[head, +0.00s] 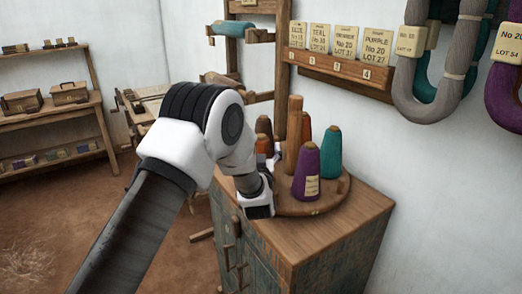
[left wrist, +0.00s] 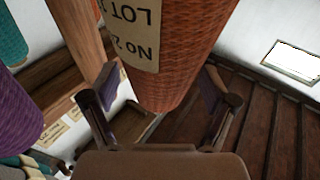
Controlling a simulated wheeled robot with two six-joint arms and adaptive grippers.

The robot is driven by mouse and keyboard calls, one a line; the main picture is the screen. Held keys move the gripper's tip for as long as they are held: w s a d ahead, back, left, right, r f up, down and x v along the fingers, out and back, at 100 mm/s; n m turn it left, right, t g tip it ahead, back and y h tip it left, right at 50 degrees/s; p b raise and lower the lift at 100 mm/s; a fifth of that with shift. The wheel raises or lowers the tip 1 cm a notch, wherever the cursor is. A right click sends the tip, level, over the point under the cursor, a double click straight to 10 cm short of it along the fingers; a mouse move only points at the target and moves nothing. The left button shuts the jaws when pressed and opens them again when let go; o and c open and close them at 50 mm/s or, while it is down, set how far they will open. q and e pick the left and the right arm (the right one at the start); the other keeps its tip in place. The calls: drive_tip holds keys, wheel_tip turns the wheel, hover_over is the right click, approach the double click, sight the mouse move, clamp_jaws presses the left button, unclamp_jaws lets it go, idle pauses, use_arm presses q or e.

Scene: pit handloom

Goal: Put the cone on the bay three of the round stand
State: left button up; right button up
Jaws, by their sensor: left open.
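The round wooden stand (head: 290,209) sits on the cabinet with a tall post (head: 294,135) in its middle. It bears a purple cone (head: 306,175), a teal cone (head: 331,155) and orange-brown cones at the left and back. My left gripper (head: 262,200) is at the stand's left side, its fingers mostly hidden in the head view. In the left wrist view it is open (left wrist: 158,75), with an orange cone (left wrist: 185,45) with a lot label between or just beyond its fingers; contact cannot be told. Bay numbers on the stand are not readable. My right gripper is not in view.
The cabinet top (head: 345,215) has free room to the right of the stand. A numbered wall rack with label cards (head: 340,72) and hanging yarn hanks (head: 440,75) are behind. Wooden shelves (head: 50,118) stand at the far left.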

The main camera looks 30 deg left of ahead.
use_arm(q)
drive_tip(key=shift+r, duration=0.3)
drive_tip(key=b+v, duration=0.2)
drive_tip(key=v, duration=1)
drive_tip(key=shift+f, duration=0.2)
drive_tip(key=shift+a+f, duration=0.1)
